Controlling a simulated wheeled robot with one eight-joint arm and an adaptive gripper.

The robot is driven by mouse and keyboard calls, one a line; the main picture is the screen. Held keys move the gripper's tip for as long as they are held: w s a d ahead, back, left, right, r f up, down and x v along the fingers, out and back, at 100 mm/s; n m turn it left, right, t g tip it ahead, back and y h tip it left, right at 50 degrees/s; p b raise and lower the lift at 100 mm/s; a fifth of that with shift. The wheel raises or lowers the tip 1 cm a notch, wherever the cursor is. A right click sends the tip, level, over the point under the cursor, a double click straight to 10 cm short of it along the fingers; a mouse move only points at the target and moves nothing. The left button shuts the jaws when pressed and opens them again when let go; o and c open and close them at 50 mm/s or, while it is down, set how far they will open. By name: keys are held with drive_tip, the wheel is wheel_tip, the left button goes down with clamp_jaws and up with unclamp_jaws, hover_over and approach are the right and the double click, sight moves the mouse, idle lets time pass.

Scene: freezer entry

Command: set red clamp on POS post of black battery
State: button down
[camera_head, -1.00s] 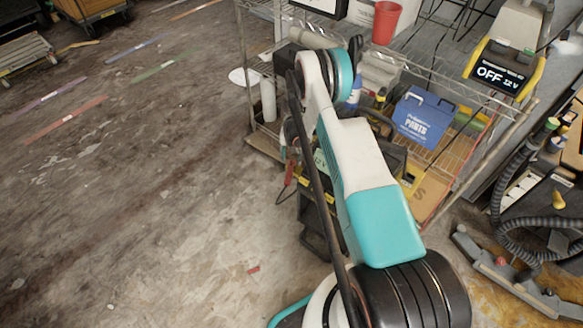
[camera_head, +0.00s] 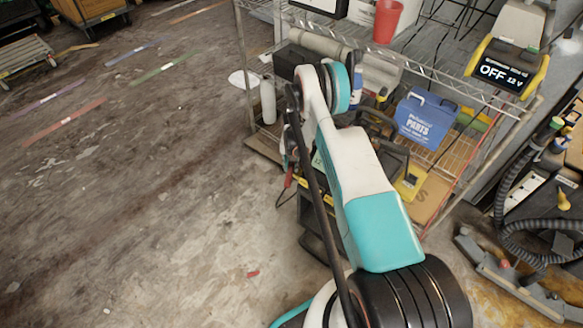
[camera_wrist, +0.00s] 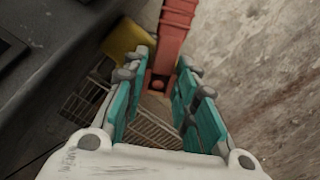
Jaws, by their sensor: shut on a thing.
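My gripper (camera_wrist: 165,80) has teal-padded fingers, shut on the red clamp (camera_wrist: 177,22). The clamp's near end lies between the fingertips, and its body runs up out of the top of the wrist view. In the head view a small part of the red clamp (camera_head: 288,178) shows left of my arm, with a dark cable hanging below it. My gripper is mostly hidden behind the arm there. A dark surface (camera_wrist: 60,75) fills the left of the wrist view; I cannot tell whether it is the black battery. No POS post can be made out.
A wire shelf holds a blue parts box (camera_head: 428,118) and a red bucket (camera_head: 387,22). A charger (camera_head: 503,68) reading OFF 12 V stands at its right. A yellow piece (camera_wrist: 126,38) is beside the left finger. The floor at left is largely clear.

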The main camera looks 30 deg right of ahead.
wheel_tip(320, 180, up, 24)
drive_tip(key=p, duration=0.8)
idle(0.7)
